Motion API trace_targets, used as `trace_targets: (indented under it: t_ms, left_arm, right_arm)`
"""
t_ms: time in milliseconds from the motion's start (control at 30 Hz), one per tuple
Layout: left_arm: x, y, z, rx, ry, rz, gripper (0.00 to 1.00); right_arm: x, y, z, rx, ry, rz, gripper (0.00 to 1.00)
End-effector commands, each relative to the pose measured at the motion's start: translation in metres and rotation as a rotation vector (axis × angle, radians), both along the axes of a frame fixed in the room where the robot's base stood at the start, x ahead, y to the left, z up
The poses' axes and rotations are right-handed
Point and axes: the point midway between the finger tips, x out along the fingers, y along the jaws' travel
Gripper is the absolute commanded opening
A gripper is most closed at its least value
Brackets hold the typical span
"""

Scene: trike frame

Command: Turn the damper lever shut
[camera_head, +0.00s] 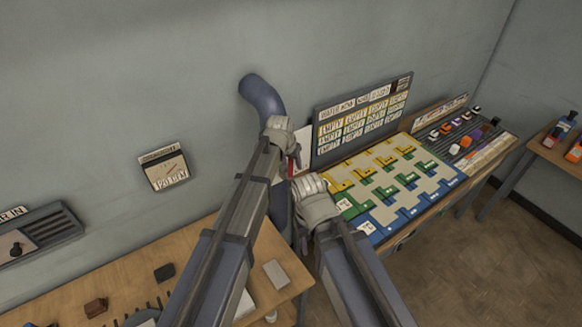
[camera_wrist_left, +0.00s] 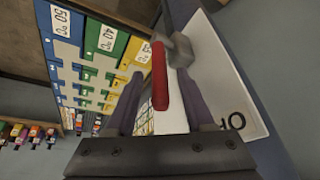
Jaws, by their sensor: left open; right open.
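The damper lever has a red handle (camera_wrist_left: 159,78) and a grey metal hub (camera_wrist_left: 181,48) in the left wrist view. In the head view, a bit of red (camera_head: 292,166) shows beside my left gripper (camera_head: 292,152). A white plate (camera_wrist_left: 228,88) behind the lever carries letters starting "OP"; the rest is cut off. My left gripper is open, with its fingers on either side of the red handle in the wrist view; contact cannot be told. My right gripper (camera_head: 304,232) is lower, apart from the lever, its fingers mostly hidden by its wrist.
A blue-grey duct (camera_head: 262,96) runs down the wall behind my left arm. A board of coloured pockets (camera_head: 395,190) and a label panel (camera_head: 362,118) stand to the right. A wooden bench (camera_head: 120,275) with small items is at lower left. A gauge (camera_head: 163,167) hangs on the wall.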

Motion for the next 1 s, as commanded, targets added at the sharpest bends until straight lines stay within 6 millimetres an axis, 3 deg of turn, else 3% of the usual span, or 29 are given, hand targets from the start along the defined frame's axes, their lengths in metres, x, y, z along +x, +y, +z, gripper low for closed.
trace_targets:
  t_ms: [233,700,1000]
  left_arm:
    - [0.0001,-0.0001,0.0003,0.0,0.0,0.0,0.52]
    - [0.0,-0.0001,0.0002,0.0,0.0,0.0,0.0]
    - [0.0,-0.0001,0.0002,0.0,0.0,0.0,0.0]
  right_arm:
    - [0.0,0.0,0.0003,0.0,0.0,0.0,0.5]
    - [0.0,0.0,0.0002,0.0,0.0,0.0,0.5]
    - [0.0,0.0,0.0002,0.0,0.0,0.0,0.5]
